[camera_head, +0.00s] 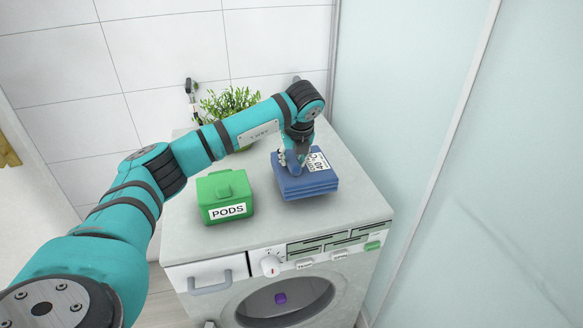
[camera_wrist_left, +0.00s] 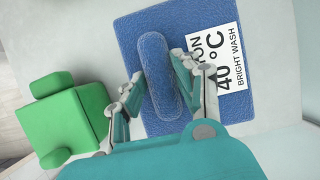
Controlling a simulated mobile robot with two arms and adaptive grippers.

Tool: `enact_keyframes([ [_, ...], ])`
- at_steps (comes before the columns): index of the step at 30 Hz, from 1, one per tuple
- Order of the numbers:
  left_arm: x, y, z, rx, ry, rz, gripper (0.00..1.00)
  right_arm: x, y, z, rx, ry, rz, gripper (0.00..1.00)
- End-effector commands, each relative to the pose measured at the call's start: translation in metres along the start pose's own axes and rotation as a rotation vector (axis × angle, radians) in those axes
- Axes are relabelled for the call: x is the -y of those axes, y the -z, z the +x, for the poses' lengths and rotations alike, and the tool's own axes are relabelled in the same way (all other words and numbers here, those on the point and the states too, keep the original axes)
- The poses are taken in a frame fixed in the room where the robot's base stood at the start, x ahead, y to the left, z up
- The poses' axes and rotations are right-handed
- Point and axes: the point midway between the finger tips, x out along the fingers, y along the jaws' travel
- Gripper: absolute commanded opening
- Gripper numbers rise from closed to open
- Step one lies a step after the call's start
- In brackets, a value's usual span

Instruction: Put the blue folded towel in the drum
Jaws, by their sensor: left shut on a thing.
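The blue folded towel (camera_head: 308,184) lies on the washing machine's top, right of the green box. It has a raised blue ridge on top and a white label that reads "40 °C" and "BRIGHT WASH" in the left wrist view (camera_wrist_left: 152,27). My left gripper (camera_head: 292,160) reaches down onto the towel from above, its fingers (camera_wrist_left: 158,91) on either side of the ridge, shut on it. The drum (camera_head: 262,303) shows at the machine's front behind a round window, with a small purple item inside. The window looks closed. My right gripper is not in view.
A green box marked PODS (camera_head: 224,196) stands close left of the towel. A green plant (camera_head: 228,104) is at the back. The machine's front has a knob (camera_head: 271,265), a drawer handle (camera_head: 210,284) and buttons. A pale glass panel (camera_head: 420,110) rises on the right.

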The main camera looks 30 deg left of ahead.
Motion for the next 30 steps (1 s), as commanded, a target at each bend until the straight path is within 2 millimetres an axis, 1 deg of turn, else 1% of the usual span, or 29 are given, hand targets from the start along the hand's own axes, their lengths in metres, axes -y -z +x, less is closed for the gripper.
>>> enact_keyframes([
  [7, 0.000, 0.012, 0.029, 0.000, 0.000, 0.001, 0.00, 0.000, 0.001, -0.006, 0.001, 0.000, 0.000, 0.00],
  [16, 0.000, 0.013, 0.032, 0.001, 0.002, 0.001, 0.00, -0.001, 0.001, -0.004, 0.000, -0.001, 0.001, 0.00],
  [17, 0.000, 0.014, 0.032, 0.000, 0.001, 0.002, 0.33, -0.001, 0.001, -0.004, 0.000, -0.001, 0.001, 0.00],
  [21, 0.000, 0.014, 0.032, 0.000, 0.001, 0.002, 0.52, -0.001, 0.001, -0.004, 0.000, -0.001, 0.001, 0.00],
  [22, 0.000, 0.014, 0.032, 0.000, 0.001, 0.002, 0.54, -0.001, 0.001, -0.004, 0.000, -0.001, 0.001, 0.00],
  [30, 0.000, 0.013, 0.030, 0.000, 0.001, 0.002, 0.54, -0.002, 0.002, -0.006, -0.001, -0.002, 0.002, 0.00],
])
